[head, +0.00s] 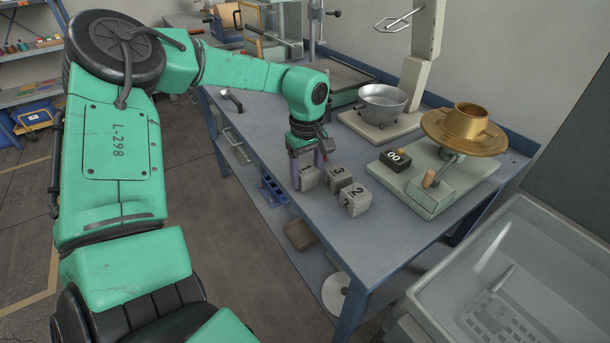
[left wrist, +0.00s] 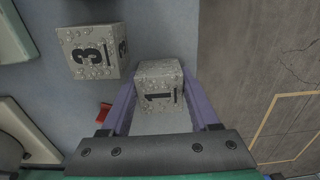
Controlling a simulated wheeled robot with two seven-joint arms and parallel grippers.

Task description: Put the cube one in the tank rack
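Cube one (head: 308,178), grey with a dark 1, is at the bench's left edge, beside the other cubes. In the left wrist view cube one (left wrist: 160,88) sits between the two purple fingers, which meet its sides with no clear gap. My left gripper (head: 307,165) points down around it and looks shut on it. The cube appears at bench height; I cannot tell if it touches the bench. A clear-walled tank (head: 440,318) stands at the lower right, with a grey slotted rack (head: 492,322) inside, partly cut off by the frame. My right gripper is not in view.
A cube marked 3 (head: 338,179) and a cube marked 2 (head: 356,199) stand close right of cube one. A scale (head: 440,190) with a brass pan (head: 465,135) and a steel bowl (head: 382,103) stand behind. The bench's front corner is clear.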

